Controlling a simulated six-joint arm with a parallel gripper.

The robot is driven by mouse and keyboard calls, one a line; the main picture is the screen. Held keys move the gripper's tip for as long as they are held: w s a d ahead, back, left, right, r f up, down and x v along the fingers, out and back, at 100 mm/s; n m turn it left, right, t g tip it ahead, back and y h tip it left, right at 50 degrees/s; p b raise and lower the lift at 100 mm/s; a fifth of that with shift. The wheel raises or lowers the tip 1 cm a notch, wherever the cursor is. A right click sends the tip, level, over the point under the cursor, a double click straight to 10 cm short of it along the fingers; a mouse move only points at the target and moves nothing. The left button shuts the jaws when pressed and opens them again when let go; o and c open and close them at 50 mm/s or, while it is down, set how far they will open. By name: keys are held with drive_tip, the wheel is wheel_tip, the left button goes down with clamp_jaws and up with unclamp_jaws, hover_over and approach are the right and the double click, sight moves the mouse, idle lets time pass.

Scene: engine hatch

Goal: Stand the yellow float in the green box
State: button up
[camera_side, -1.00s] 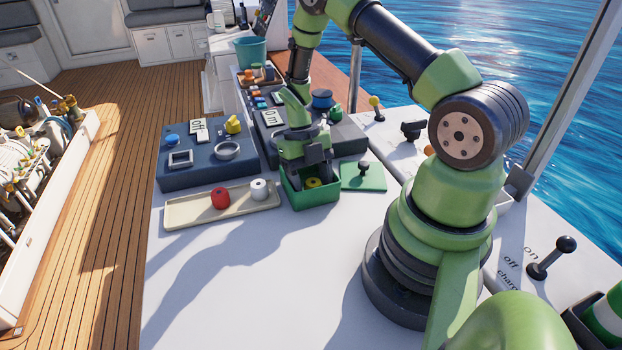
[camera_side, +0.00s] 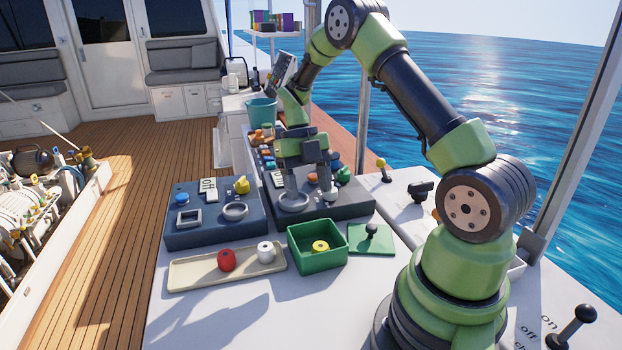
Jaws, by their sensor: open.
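The yellow float (camera_side: 320,247) is inside the green box (camera_side: 318,264), resting on its floor. It looks like a short ring with a dark hole facing up, so it appears upright; its lower part is partly hidden by the box's front wall. My gripper (camera_side: 309,199) is behind the box, over the dark panel with the ring-shaped socket. Its two fingers are spread apart with nothing between them, and it is clear of the float and the box.
A green plate with a lever (camera_side: 372,237) stands right of the box. A dark panel (camera_side: 212,228) lies behind the tray. The white deck in front is clear.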

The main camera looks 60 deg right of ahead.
drive_tip(key=s+a+r+n+t+h, duration=0.1)
drive_tip(key=s+a+r+n+t, duration=0.15)
drive_tip(key=a+r+n, duration=0.4)
drive_tip(key=s+a+r+n+t+h, duration=0.1)
drive_tip(key=a+r+n+t, duration=0.2)
drive_tip(key=r+n, duration=0.7)
drive_tip(key=s+a+r+n+t, duration=0.1)
drive_tip(key=s+n, duration=0.4)
drive_tip(key=n, duration=0.6)
drive_tip(key=s+a+r+n+t+y, duration=0.1)
drive_tip(key=s+a+n+t, duration=0.3)
drive_tip(key=n, duration=0.7)
drive_tip(key=shift+s+a+n, duration=0.35)
drive_tip(key=shift+s+a, duration=0.05)
drive_tip(key=shift+a, duration=0.25)
